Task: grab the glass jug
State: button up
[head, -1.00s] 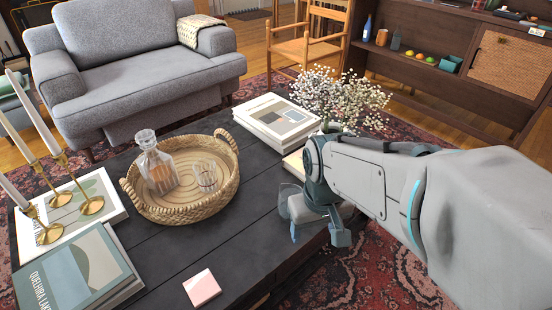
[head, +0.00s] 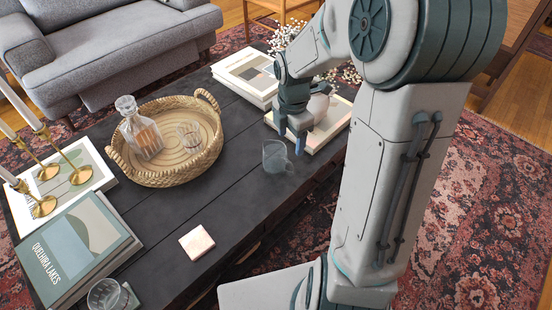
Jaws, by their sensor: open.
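A clear glass jug (head: 276,157) with a handle on its right stands on the dark coffee table (head: 225,200), near the table's right edge. My gripper (head: 291,137) is open and empty, pointing down just behind the jug and slightly to its right. The fingers appear close to the jug's rim, but I cannot tell whether they touch it. A stoppered glass decanter (head: 142,134) stands in the woven tray (head: 183,178), with a drinking glass (head: 189,136) to its right.
White book stacks (head: 243,75) and a flower bunch (head: 345,75) are behind my gripper. Candlesticks (head: 75,172), a teal book (head: 75,250) and another glass (head: 106,295) are at left. A pale pink square (head: 196,242) lies in front; the table around it is clear.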

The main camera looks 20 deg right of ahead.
aim_at(289, 163)
jog(key=shift+w+f, duration=0.1)
jog(key=shift+f, duration=0.2)
notch_tip(289, 163, down, 13)
jog(key=b, duration=0.6)
jog(key=shift+f, duration=0.2)
jog(key=shift+c, duration=0.3)
jog(key=shift+r, duration=0.1)
grip_shut()
